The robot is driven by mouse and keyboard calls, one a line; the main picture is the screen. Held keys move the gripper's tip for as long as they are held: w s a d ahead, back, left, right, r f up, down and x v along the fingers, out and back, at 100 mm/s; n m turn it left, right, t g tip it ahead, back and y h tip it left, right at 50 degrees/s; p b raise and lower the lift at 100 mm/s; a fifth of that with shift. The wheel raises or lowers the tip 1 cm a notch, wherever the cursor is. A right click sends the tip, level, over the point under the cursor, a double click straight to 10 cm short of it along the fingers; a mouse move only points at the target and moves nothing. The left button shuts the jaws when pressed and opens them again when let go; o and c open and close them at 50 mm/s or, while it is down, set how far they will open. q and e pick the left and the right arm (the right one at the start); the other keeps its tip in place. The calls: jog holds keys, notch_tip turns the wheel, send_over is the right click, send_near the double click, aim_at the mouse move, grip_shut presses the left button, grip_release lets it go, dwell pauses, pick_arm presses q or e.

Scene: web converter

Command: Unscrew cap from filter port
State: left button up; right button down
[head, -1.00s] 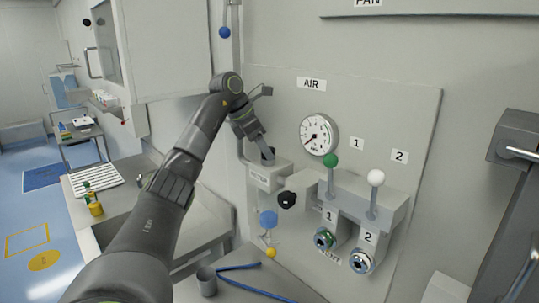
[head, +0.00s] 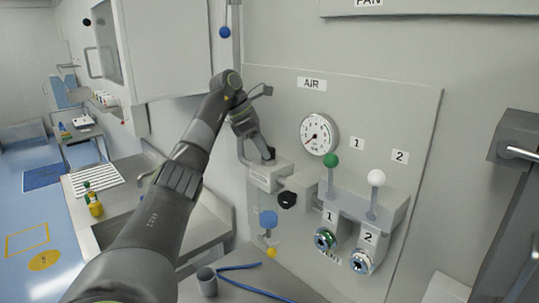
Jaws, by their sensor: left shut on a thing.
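My left gripper (head: 266,154) reaches down from the upper left onto the top of the small grey filter block (head: 264,178). It is shut on the dark cap (head: 269,154) at the filter port. The cap is small and mostly hidden by the fingers, and I cannot tell whether it is still seated on the port. The block bears a label too small to read surely. My right gripper is not in view.
Right of the block are a black knob (head: 287,200), a gauge (head: 319,134), a green-knobbed lever (head: 331,161) and a white-knobbed lever (head: 376,178). A blue bowl (head: 268,219) hangs below.

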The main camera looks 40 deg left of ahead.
pick_arm(q)
jog(key=shift+s+f+n+y+b, duration=0.1)
jog(key=shift+f+n+y+b, duration=0.15)
jog(key=shift+n+b, duration=0.4)
grip_shut()
jog(key=shift+d+n+t+y+b, duration=0.15)
jog(key=shift+n+t+y+b, duration=0.3)
jog(key=shift+n, duration=0.3)
jog(key=shift+s+r+n, duration=0.1)
jog(key=shift+r+n, duration=0.1)
jog(key=shift+n, duration=0.4)
jog(key=shift+d, duration=0.1)
jog(key=shift+d+n+t+y, duration=0.1)
jog(key=shift+n+t+y, duration=0.15)
jog(key=shift+n+y, duration=0.4)
jog(key=shift+d+n+y, duration=0.15)
jog(key=shift+n+y, duration=0.3)
jog(key=shift+n, duration=0.9)
